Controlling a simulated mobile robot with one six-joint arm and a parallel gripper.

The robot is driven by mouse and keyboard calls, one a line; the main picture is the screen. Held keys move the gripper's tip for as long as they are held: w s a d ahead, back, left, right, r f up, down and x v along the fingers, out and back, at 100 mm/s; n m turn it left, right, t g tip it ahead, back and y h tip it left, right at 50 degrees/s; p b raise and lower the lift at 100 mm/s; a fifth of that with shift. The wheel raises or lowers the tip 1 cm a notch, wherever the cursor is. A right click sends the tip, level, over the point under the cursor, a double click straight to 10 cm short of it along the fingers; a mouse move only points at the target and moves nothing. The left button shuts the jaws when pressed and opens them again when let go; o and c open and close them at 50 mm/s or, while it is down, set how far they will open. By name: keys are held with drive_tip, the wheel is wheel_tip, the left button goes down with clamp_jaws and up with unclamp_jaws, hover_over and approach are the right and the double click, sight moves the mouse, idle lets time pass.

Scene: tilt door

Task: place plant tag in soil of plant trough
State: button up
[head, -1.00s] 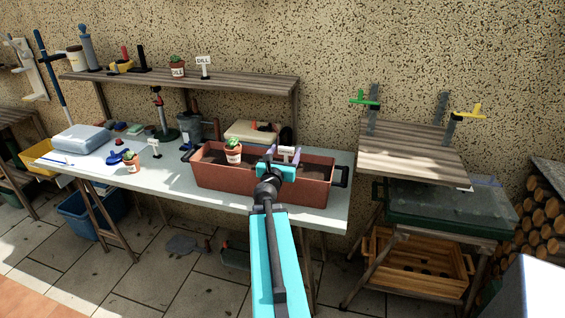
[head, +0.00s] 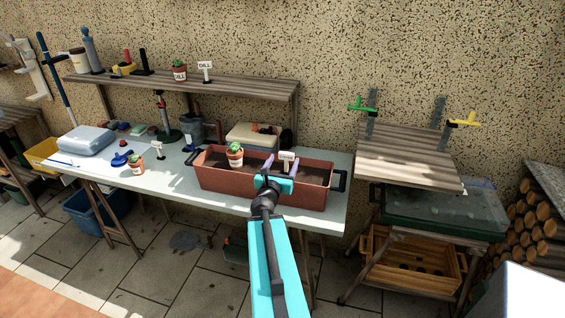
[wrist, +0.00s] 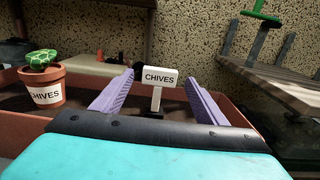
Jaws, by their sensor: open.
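The plant trough (head: 262,188) is a long terracotta box of dark soil on the pale table. A white plant tag reading CHIVES (wrist: 160,77) stands upright in it, its stem reaching down to the soil; it also shows in the head view (head: 286,156). My gripper (wrist: 155,100) is open, with its two lilac fingers apart on either side of the tag and clear gaps to it. In the head view, my gripper (head: 281,167) is over the trough's front part. A small pot labelled CHIVES (wrist: 43,80) with a green plant stands in the trough, left of my fingers.
Another small pot (head: 136,165) and a white tag (head: 157,147) stand on the table (head: 160,187) left of the trough. A shelf (head: 190,84) behind holds a DILL pot (head: 179,70) and DILL tag (head: 206,70). A slatted bench (head: 405,155) with clamps is at right.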

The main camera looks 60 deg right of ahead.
drive_tip(key=shift+a+r+p, duration=0.15)
drive_tip(key=shift+a+p, duration=0.05)
drive_tip(key=shift+p, duration=0.4)
drive_tip(key=shift+s+a+p, duration=0.2)
drive_tip(key=shift+a+p, duration=0.1)
drive_tip(key=shift+p, duration=0.6)
drive_tip(key=shift+s+a+p, duration=0.1)
drive_tip(key=shift+a+p, duration=0.2)
drive_tip(key=shift+p, duration=0.6)
drive_tip(key=shift+s+a+p, duration=0.1)
drive_tip(key=shift+a+p, duration=0.15)
drive_tip(key=shift+p, duration=0.35)
drive_tip(key=shift+a, duration=0.1)
drive_tip(key=shift+s+a+p, duration=0.1)
drive_tip(key=shift+a+p, duration=0.15)
drive_tip(key=shift+p, duration=0.5)
drive_tip(key=shift+s, duration=0.1)
